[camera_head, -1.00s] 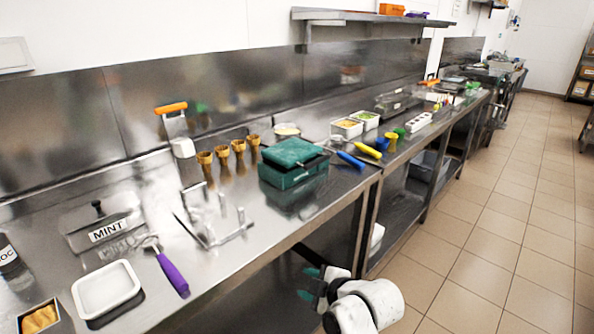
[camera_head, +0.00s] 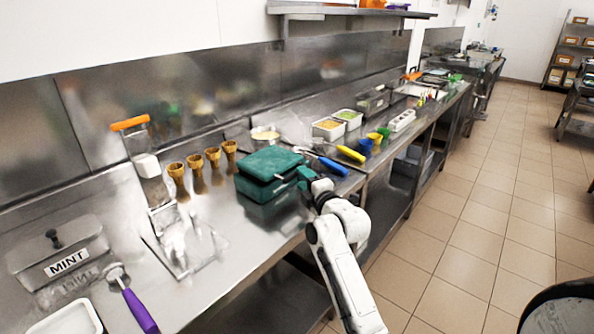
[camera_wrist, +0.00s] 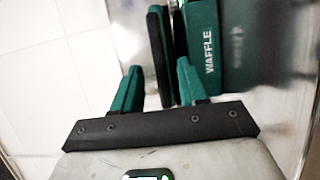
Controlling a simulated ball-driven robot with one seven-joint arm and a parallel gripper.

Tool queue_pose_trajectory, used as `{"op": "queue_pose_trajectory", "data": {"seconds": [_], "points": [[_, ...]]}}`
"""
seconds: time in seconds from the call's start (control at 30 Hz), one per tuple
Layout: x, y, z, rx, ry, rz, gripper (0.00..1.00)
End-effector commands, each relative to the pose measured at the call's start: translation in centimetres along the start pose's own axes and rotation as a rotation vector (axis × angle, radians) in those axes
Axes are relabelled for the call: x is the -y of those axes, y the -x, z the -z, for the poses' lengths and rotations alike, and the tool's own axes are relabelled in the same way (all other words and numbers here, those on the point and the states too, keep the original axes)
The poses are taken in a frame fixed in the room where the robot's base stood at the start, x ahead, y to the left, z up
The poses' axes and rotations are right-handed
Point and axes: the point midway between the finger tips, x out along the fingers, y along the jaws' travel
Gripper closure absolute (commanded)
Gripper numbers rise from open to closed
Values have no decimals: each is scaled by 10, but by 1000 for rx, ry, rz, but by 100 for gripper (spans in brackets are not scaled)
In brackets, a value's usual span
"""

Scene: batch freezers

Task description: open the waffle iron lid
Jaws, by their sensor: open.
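The green waffle iron (camera_head: 268,174) stands on the steel counter with its lid (camera_head: 272,161) down. In the wrist view its front (camera_wrist: 208,45) shows the word WAFFLE, with a dark green, black-edged part (camera_wrist: 157,45) to the left. My gripper (camera_head: 306,178) is at the iron's right front side, by the counter's front edge. In the wrist view my gripper (camera_wrist: 159,68) has its two green fingers spread apart, and the black-edged part shows between them. I cannot tell whether the fingers touch it. Nothing is held.
Waffle cones (camera_head: 203,168) stand left of the iron. A blue-handled scoop (camera_head: 334,166) and a yellow-handled one (camera_head: 351,153) lie to its right, near topping tubs (camera_head: 328,128). A steel counter (camera_head: 225,250) runs along the wall.

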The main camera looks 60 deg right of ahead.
Motion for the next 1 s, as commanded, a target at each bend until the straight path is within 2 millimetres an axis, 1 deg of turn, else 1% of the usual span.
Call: {"op": "queue_pose_trajectory", "data": {"seconds": [0.03, 0.1, 0.3, 0.43, 0.7, 1.0], "points": [[-2, -9, 0, -2, 1, 1, 57], [-2, -19, 1, -2, 1, 0, 57], [0, -37, 0, -1, -1, 1, 57], [0, -42, 0, -1, -1, 1, 57], [0, -42, 1, -1, -1, 1, 57], [0, -42, 1, -1, -1, 1, 86]]}}
